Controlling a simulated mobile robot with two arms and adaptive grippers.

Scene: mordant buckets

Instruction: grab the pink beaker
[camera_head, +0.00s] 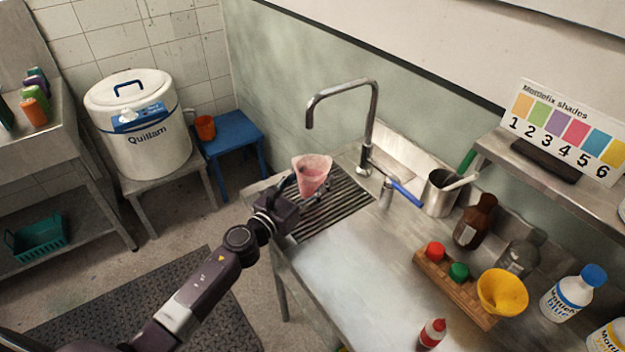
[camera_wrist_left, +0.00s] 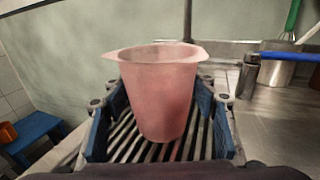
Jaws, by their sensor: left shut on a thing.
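The pink beaker (camera_head: 312,176) is translucent, with a wide rim and a spout, and stands over the slotted drain grate (camera_head: 335,205) below the tap. My left gripper (camera_head: 305,192) reaches it from the front left and is shut on it. In the left wrist view the beaker (camera_wrist_left: 162,92) sits between the two blue-padded fingers (camera_wrist_left: 165,125), looking upright. I cannot tell whether its base touches the grate. My right gripper is not in view.
A curved tap (camera_head: 372,110) rises behind the beaker. To the right are a metal pot (camera_head: 440,195), a brown bottle (camera_head: 475,222), a wooden rack (camera_head: 450,285) and a yellow funnel (camera_head: 502,291). The counter's front middle (camera_head: 340,270) is clear.

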